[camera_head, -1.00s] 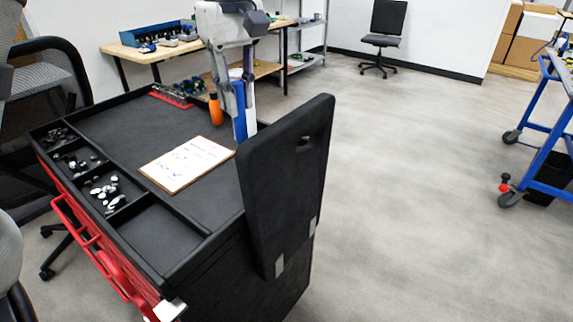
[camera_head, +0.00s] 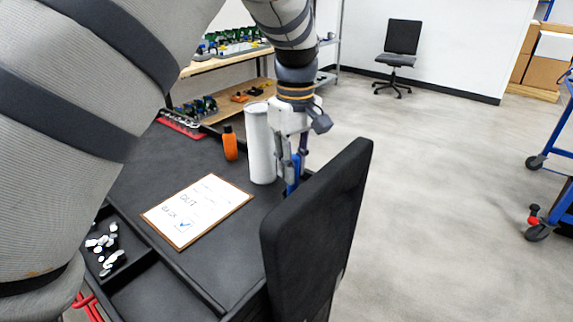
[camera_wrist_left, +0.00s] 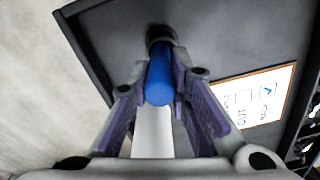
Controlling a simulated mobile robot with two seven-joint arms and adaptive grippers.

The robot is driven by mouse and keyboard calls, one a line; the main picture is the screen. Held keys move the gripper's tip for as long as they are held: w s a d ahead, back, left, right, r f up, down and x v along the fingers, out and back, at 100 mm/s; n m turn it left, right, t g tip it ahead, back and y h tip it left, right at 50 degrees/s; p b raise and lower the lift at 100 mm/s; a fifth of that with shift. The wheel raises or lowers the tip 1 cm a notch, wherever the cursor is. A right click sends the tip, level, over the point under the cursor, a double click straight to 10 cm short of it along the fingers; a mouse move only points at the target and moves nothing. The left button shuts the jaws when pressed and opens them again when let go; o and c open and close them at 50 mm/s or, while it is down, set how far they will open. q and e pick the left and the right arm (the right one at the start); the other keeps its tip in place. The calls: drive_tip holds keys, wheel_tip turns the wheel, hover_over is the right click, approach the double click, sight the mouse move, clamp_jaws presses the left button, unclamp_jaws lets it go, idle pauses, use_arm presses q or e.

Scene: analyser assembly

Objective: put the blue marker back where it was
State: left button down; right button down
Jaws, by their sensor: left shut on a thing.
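The blue marker (camera_head: 292,188) is between the fingers of my left gripper (camera_head: 290,168), low at the right edge of the black cart top (camera_head: 195,165), behind the upright black panel. In the left wrist view the marker (camera_wrist_left: 160,78) lies between both fingers (camera_wrist_left: 160,100). Its far end meets a dark round holder (camera_wrist_left: 160,35) near the cart's edge. I cannot tell how deep it sits in there. In the head view the panel and fingers hide the marker's lower end. My right gripper is not in view.
A white cylinder (camera_head: 260,145) stands close left of the gripper, with an orange bottle (camera_head: 229,143) beyond it. A clipboard (camera_head: 196,211) lies on the cart top. The upright black panel (camera_head: 320,225) rises in front of the gripper.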

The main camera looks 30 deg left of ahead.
use_arm(q)
drive_tip(key=shift+s+a+f, duration=0.2)
drive_tip(key=shift+f, duration=0.25)
drive_tip(key=shift+s+a, duration=0.2)
drive_tip(key=shift+w+d, duration=0.1)
drive_tip(key=shift+d, duration=0.1)
drive_tip(key=c, duration=1.9)
unclamp_jaws()
drive_tip(key=shift+w+d, duration=0.15)
drive_tip(key=o, duration=0.4)
drive_tip(key=shift+r, duration=0.3)
wheel_tip(320, 180, up, 12)
drive_tip(key=shift+f+b, duration=0.2)
drive_tip(key=shift+b, duration=0.15)
